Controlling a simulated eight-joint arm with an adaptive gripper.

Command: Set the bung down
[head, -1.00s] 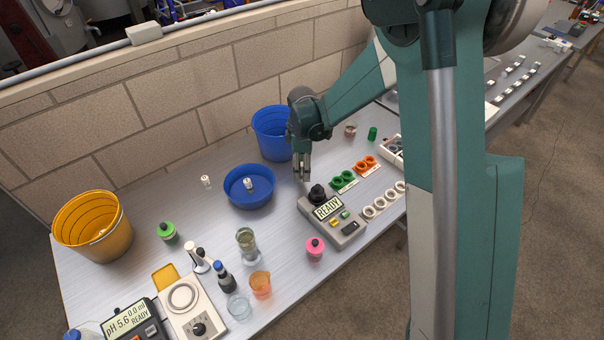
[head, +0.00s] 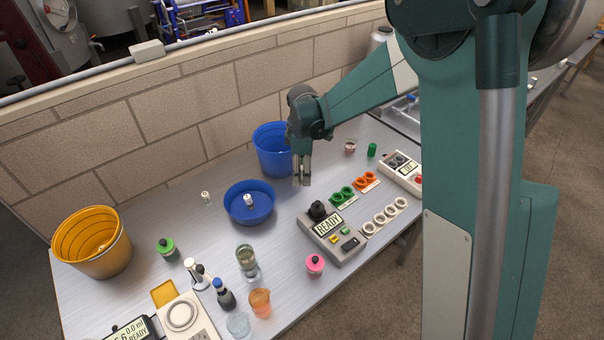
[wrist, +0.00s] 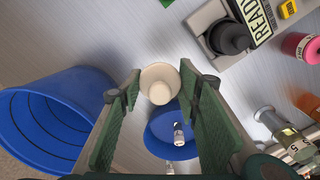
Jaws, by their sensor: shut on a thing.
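My gripper (head: 302,181) hangs over the table between the blue bowl and the grey READY device. In the wrist view my gripper (wrist: 160,84) is shut on a cream, round, tapered bung (wrist: 159,88), held between the fingertips. What lies directly under the bung is hidden by it. In the head view the bung is too small to make out clearly between the fingers.
A blue bowl (head: 262,215) holding a small white item stands left of my gripper. A blue bucket (head: 270,150) stands behind it. The grey device (head: 345,251) with a black knob is in front. Green rings (head: 343,196) lie to the right. Bare table lies between.

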